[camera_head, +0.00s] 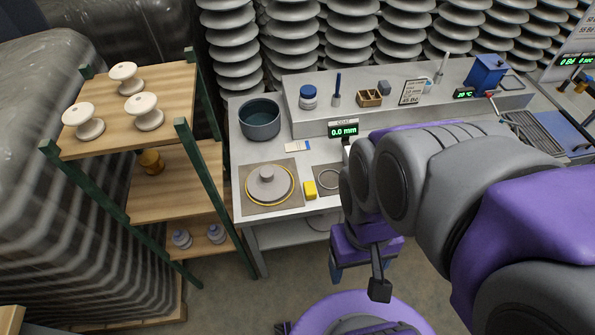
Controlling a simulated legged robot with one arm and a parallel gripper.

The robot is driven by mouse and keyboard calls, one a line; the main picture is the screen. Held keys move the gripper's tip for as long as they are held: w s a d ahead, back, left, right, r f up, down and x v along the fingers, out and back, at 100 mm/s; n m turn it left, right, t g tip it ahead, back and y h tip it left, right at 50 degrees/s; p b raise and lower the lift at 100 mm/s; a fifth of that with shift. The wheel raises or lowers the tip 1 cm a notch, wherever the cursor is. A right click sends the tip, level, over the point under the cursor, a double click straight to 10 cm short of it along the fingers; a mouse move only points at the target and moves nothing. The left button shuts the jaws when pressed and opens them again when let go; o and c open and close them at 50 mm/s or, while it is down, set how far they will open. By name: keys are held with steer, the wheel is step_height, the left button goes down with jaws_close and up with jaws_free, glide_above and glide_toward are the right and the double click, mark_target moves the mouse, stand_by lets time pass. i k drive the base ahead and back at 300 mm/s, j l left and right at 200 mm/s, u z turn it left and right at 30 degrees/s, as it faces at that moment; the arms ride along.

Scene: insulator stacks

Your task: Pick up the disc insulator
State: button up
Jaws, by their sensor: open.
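The disc insulator (269,186) is a grey round disc with a raised centre and a yellow ring around its edge. It lies flat on a brown square mat (289,206) at the left front of the grey bench (241,134). My gripper (360,277) is open and shows no object between its fingers. It is in front of the bench edge, to the right of and lower in the picture than the disc, and apart from it. My arm covers the bench's right part and part of a second mat with a ring.
A dark bowl (260,119) and a gauge display (343,130) stand behind. A wooden shelf (173,83) with white spools is at left. Stacked insulators (295,50) line the back.

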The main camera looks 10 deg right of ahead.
mark_target(270, 182)
steer(key=i+j, duration=0.1)
steer(key=j, duration=0.25)
steer(key=i+j, duration=0.15)
steer(key=j, duration=0.2)
steer(key=i+j, duration=0.1)
steer(key=j, duration=0.25)
steer(key=i+j, duration=0.1)
steer(key=j, duration=0.25)
steer(key=z, duration=0.05)
